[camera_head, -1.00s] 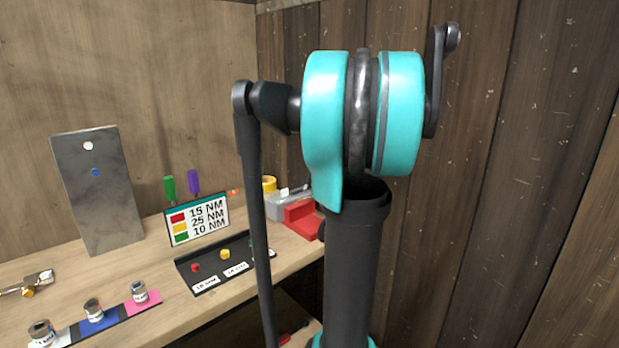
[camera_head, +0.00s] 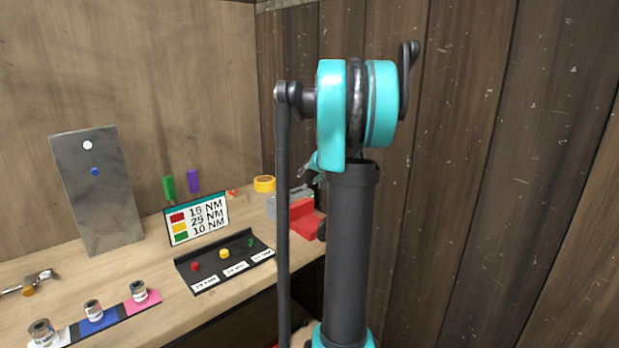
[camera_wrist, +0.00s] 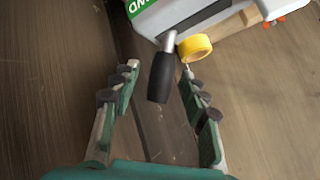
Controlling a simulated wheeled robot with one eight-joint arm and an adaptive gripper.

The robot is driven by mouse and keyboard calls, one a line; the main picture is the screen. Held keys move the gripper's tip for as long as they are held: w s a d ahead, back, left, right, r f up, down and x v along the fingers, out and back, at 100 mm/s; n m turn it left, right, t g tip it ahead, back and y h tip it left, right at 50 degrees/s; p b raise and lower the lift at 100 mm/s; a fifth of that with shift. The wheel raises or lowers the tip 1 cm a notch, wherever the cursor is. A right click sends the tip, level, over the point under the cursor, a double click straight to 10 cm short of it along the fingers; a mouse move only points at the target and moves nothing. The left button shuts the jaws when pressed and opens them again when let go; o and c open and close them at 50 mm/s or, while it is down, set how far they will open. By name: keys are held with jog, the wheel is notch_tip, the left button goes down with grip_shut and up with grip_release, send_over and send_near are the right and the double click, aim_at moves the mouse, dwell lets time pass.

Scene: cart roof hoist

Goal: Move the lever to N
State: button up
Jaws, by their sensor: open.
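The lever (camera_wrist: 161,77) has a black grip on a short metal shaft and comes out of a light-coloured box (camera_wrist: 183,14) with a green label, at the top of the wrist view. Only part of the label's lettering shows, and I cannot read an N mark. My gripper (camera_wrist: 160,70) is open, with one finger on each side of the black grip and gaps visible on both sides. In the head view the grey box (camera_head: 283,205) stands at the right end of the bench. My gripper there is mostly hidden behind my arm, and the lever is hard to make out.
A yellow ring (camera_wrist: 194,47) lies close to the right fingertip, also seen in the head view (camera_head: 264,183). A red block (camera_head: 304,218) is beside the grey box. A torque sign (camera_head: 197,218) and a black tray (camera_head: 225,262) stand left. Plank walls close the right side.

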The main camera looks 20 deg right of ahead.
aim_at(299, 191)
grip_shut()
jog(key=shift+a, duration=0.1)
dwell(0.4)
jog(key=a+n+h, duration=0.1)
jog(key=s+a+r+t+h, duration=0.1)
jog(key=shift+a+r+n, duration=0.1)
jog(key=shift+a+n, duration=0.25)
jog(key=shift+n, duration=0.05)
jog(key=shift+s+a+r+n+t+h, duration=0.1)
jog(key=shift+s+a+n+t+h, duration=0.15)
jog(key=shift+a+h, duration=0.25)
jog(key=shift+s+a+r+n+t+h, duration=0.1)
jog(key=shift+s+a+n+t+h, duration=0.05)
jog(key=shift+a+n+t+h, duration=0.3)
